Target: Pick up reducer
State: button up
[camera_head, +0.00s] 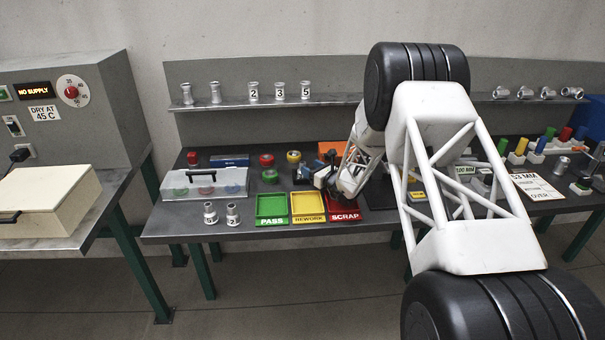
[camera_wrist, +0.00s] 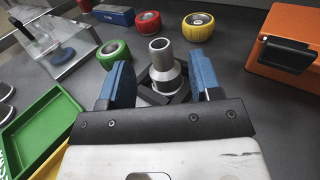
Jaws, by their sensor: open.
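In the wrist view a grey metal reducer (camera_wrist: 162,62) stands upright, its narrow end up, on a dark holder (camera_wrist: 160,90). My gripper (camera_wrist: 159,66) is open, with its blue fingers to the left and right of the reducer and gaps visible on both sides. In the head view my gripper (camera_head: 324,172) is low over the bench behind the trays, beside a dark block (camera_head: 302,174); the reducer there is hidden or too small to tell. Two similar metal fittings (camera_head: 210,213) (camera_head: 233,214) stand at the bench's front left.
Green (camera_head: 271,206), yellow (camera_head: 307,206) and red (camera_head: 341,205) trays lie in front of my gripper. An orange case (camera_wrist: 283,45) is close on the right in the wrist view. Red, green and yellow round items and a clear box (camera_head: 205,184) are nearby. Several fittings stand on the shelf (camera_head: 232,105).

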aim_at(303, 162)
jog(key=shift+x, duration=2.65)
grip_shut()
